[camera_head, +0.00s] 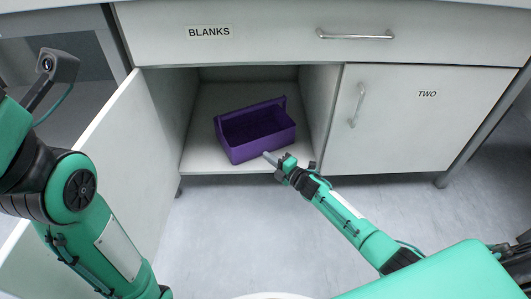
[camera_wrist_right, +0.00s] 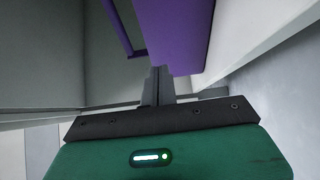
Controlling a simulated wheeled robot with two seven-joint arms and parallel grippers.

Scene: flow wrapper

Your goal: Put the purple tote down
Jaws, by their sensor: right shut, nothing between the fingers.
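The purple tote (camera_head: 262,143) is an open box with a raised handle at its back edge. It sits upright on the floor of the open cabinet (camera_head: 207,103), slightly turned. My right gripper (camera_head: 268,156) is at the tote's front right side, with its shut fingertips close to the front wall. In the right wrist view the shut fingers (camera_wrist_right: 158,82) are empty and overlap the edge of the purple tote (camera_wrist_right: 185,30); I cannot tell whether they touch it. My left arm is at the left of the head view, and its gripper is out of view.
The open cabinet door (camera_head: 115,170) stands out on the left of the opening. A drawer labelled BLANKS (camera_head: 270,45) is above, shut. A shut door labelled TWO (camera_head: 415,115) is to the right. The grey floor (camera_head: 240,230) in front is clear.

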